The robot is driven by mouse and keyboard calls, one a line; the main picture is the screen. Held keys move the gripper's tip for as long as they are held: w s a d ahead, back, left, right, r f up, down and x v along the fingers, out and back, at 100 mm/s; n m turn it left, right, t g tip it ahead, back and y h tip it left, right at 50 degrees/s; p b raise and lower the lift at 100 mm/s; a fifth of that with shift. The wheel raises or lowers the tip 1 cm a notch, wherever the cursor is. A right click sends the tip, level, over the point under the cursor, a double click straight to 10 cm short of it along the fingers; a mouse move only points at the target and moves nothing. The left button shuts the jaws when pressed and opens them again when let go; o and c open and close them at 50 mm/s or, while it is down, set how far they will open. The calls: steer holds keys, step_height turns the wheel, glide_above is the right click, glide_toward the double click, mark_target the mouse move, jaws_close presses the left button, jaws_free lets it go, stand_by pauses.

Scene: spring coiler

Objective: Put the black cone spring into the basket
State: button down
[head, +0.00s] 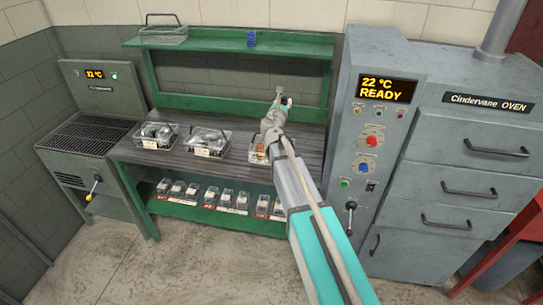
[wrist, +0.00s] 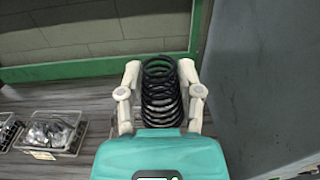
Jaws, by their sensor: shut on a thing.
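The black cone spring (wrist: 160,92) is a dark coil held upright in the picture between the two pale fingers of my gripper (wrist: 160,72) in the wrist view. The fingers are closed against its sides. In the head view my gripper (head: 281,99) is raised above the right part of the workbench, and the spring cannot be made out there. An empty-looking wire basket (head: 164,34) stands on the left of the green top shelf, up and to the left of my gripper.
Clear bins (head: 157,144) with bagged parts stand on the workbench (head: 170,160); another bin (head: 257,152) is partly behind my arm. A small blue item (head: 251,39) is on the shelf. The grey oven control cabinet (head: 350,130) stands close on the right.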

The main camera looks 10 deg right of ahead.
steer(key=shift+s+a, duration=0.1)
steer(key=shift+a, duration=0.15)
steer(key=shift+s+d+f+b, duration=0.1)
steer(key=shift+f+b, duration=0.3)
steer(key=shift+b, duration=0.05)
steer(key=s+d+f+b, duration=0.2)
steer(key=d+f+b, duration=0.1)
steer(key=f+b, duration=0.4)
steer(key=s+d+f+b, duration=0.1)
steer(key=d+f+b, duration=0.3)
steer(key=f+b, duration=0.3)
steer(key=shift+s+f+y+b, duration=0.3)
steer(key=shift+s+f+b, duration=0.05)
steer(key=shift+b, duration=0.05)
steer(key=shift+w+a, duration=0.1)
steer(key=shift+w, duration=0.05)
steer(key=w+a+f+b, duration=0.5)
steer(key=w+f+b, duration=0.4)
steer(key=w, duration=0.3)
steer(key=shift+a, duration=0.1)
